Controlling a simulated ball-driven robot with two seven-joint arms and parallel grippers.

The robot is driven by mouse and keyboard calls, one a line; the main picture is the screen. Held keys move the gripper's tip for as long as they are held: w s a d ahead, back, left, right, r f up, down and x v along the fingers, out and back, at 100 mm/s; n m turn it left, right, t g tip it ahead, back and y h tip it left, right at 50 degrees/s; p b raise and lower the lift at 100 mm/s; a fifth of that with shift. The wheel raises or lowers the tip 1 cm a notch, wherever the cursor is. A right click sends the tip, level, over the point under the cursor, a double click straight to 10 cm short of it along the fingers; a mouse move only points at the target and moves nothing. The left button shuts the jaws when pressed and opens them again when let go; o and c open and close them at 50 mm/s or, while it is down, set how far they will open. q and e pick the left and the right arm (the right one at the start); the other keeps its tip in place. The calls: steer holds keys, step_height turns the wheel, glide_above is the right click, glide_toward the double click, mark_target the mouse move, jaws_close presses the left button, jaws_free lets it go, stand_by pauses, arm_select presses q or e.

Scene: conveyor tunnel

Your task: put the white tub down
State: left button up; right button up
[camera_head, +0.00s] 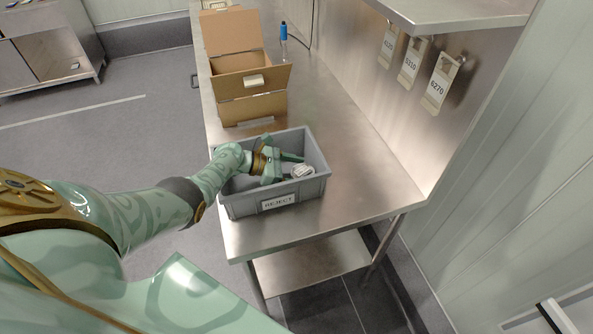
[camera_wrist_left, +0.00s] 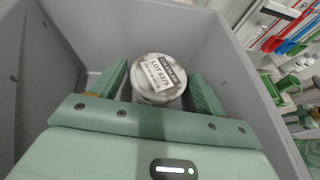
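The white tub (camera_head: 303,171) is inside the grey bin labelled REJECT (camera_head: 312,187), near its right side. In the left wrist view the white tub (camera_wrist_left: 160,78) shows a round top with a printed label reading LOT 6175. My left gripper (camera_head: 286,169) reaches down into the bin. In the wrist view its two fingers (camera_wrist_left: 161,85) stand either side of the tub, with a narrow gap visible at each side, so it looks open. The tub's underside is hidden, so I cannot tell whether it touches the bin floor. My right gripper is not in view.
The bin stands on the near end of a steel table (camera_head: 365,165). An open cardboard box (camera_head: 252,108) is just behind it, with a blue-capped bottle (camera_head: 283,31) farther back. Numbered tags (camera_head: 440,82) hang on the right wall. Bare tabletop lies right of the bin.

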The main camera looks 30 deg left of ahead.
arm_select(q)
steer(key=shift+r, duration=0.1)
steer(key=shift+a+r+p, duration=0.1)
steer(key=shift+r+p, duration=0.15)
steer(key=shift+p, duration=0.1)
steer(key=p+v, duration=0.3)
steer(key=v, duration=0.4)
steer(key=shift+s, duration=0.1)
steer(key=shift+a, duration=0.1)
